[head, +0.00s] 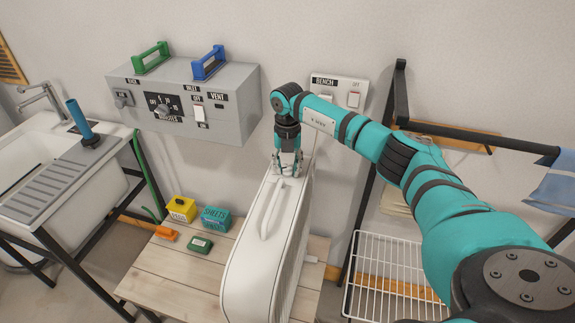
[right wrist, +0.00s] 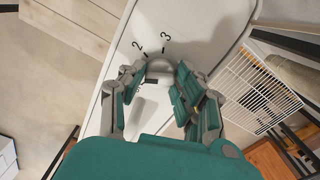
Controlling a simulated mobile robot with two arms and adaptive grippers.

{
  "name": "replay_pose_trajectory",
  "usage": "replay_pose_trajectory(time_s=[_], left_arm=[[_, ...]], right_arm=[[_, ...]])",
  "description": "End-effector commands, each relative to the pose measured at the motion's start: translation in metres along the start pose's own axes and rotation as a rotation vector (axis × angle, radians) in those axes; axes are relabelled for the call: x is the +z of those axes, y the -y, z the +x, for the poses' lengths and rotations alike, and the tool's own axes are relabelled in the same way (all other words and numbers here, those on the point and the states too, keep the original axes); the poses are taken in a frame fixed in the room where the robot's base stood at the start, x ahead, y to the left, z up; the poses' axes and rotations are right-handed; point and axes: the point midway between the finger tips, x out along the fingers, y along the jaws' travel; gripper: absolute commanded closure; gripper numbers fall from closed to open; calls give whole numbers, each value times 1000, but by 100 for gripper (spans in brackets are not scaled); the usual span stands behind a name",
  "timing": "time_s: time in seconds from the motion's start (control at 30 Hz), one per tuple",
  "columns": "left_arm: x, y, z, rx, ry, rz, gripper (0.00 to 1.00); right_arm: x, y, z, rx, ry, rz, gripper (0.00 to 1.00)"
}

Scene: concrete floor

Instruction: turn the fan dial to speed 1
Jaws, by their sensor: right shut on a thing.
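The fan (head: 265,250) is a tall white unit with a handle on its top, standing on a wooden table. My right gripper (head: 287,172) reaches down to the far end of the fan's top. In the right wrist view its fingers (right wrist: 163,88) are closed around the rounded fan dial (right wrist: 160,66). The numbers 2 and 3 are printed on the white top beyond the dial. The fingers hide much of the dial and other marks, so I cannot tell where it points. My left gripper is not in view.
A grey wall box (head: 230,120) with switches and a knob, carrying a green and a blue handle, hangs behind left. A switch plate (head: 338,88) is behind the gripper. Small boxes stand on the table (head: 165,275) left of the fan. A white wire rack (head: 390,270) is at the right.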

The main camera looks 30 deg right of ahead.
Motion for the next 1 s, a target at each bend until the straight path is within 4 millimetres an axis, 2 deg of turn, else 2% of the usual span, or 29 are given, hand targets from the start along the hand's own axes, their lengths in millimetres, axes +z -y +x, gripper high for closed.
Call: replay_pose_trajectory(time_s=[0.63,0.67,0.7,0.8,1.0], left_arm=[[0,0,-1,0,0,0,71],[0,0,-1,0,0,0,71],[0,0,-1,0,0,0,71],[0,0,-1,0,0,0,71],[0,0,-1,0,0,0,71]], right_arm=[[0,0,-1,1,1,53,100],[0,0,-1,1,1,53,64],[0,0,-1,1,1,53,59],[0,0,0,1,1,53,46],[0,0,0,0,0,52,45]])
